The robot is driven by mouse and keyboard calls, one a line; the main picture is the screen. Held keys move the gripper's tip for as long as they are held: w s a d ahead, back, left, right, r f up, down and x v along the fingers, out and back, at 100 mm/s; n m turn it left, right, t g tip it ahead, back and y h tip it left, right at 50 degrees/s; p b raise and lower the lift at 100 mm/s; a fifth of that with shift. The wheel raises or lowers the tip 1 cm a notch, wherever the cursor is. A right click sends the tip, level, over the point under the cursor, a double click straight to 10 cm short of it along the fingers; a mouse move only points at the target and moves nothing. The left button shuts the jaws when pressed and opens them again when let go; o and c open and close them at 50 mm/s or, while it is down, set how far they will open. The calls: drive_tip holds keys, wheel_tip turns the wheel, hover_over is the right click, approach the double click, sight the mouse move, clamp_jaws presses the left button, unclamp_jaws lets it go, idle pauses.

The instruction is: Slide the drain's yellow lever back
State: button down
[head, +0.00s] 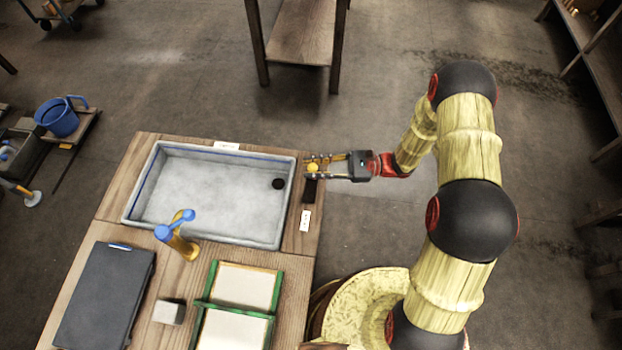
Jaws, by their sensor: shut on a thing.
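The drain's yellow lever (312,168) is a small yellow knob at the right edge of the wooden bench, beside the grey basin. It stands at the far end of a short dark slot (309,190). My gripper (318,166) reaches in from the right, its fingers pointing left, and is shut on the yellow lever. The fingers partly hide the lever. The basin (290,200) is a grey rectangular tub with a round black drain (278,183) near its right wall.
A gold tap with blue handles (178,236) stands at the basin's near side. A green-framed mould (240,290), a grey block (169,311) and a dark flat case (104,295) lie nearer on the bench. White labels (305,220) lie by the slot and behind the basin.

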drive_tip(key=shift+w, duration=0.3)
drive_tip(key=c, duration=1.6)
unclamp_jaws()
drive_tip(key=shift+d, duration=0.1)
drive_tip(key=d, duration=1.2)
drive_tip(key=shift+w, duration=0.35)
drive_tip(key=shift+f, duration=0.15)
